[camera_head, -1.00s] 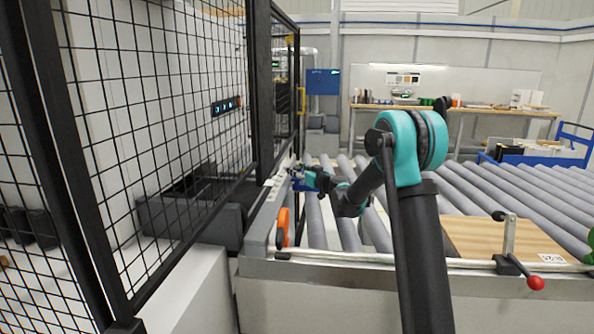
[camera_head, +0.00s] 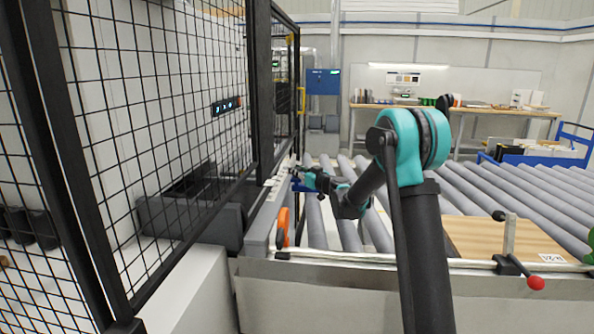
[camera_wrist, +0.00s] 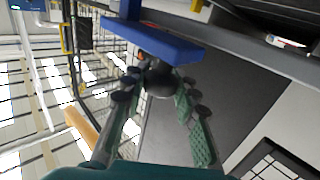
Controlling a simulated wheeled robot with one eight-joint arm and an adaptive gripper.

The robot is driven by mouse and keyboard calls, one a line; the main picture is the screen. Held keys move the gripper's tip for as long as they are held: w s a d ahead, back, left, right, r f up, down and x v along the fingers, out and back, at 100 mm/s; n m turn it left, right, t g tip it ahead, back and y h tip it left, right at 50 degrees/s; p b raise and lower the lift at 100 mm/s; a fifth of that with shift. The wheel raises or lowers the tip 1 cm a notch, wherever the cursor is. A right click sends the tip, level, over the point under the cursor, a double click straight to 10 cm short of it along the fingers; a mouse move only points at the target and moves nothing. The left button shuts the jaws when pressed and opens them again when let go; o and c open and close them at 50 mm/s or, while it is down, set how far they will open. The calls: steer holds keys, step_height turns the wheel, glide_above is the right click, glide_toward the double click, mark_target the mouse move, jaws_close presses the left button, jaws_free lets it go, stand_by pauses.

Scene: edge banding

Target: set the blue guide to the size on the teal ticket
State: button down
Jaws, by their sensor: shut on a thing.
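The blue guide (camera_wrist: 160,38) spans the top middle of the wrist view as a flat blue bar with a dark round knob (camera_wrist: 160,80) below it. My gripper (camera_wrist: 158,98) has its two teal fingers either side of this knob and is shut on it. In the head view the guide is a small blue patch (camera_head: 302,187) at the left rail of the roller conveyor, with my gripper (camera_head: 303,173) at it. The fingers are too small there to make out. I cannot make out a teal ticket or its writing in any view.
Black mesh fencing (camera_head: 160,130) stands close on the left. An orange ring (camera_head: 282,226) sits on the conveyor's near left side. A wooden panel (camera_head: 490,240) lies on the rollers at right, beside a red-knobbed clamp (camera_head: 535,283). Bare rollers (camera_head: 375,230) lie between.

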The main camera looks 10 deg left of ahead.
steer(key=s, duration=1.4)
steer(key=shift+a, duration=0.25)
steer(key=c, duration=1.2)
jaws_free()
steer(key=shift+o, duration=0.2)
steer(key=v, duration=1.2)
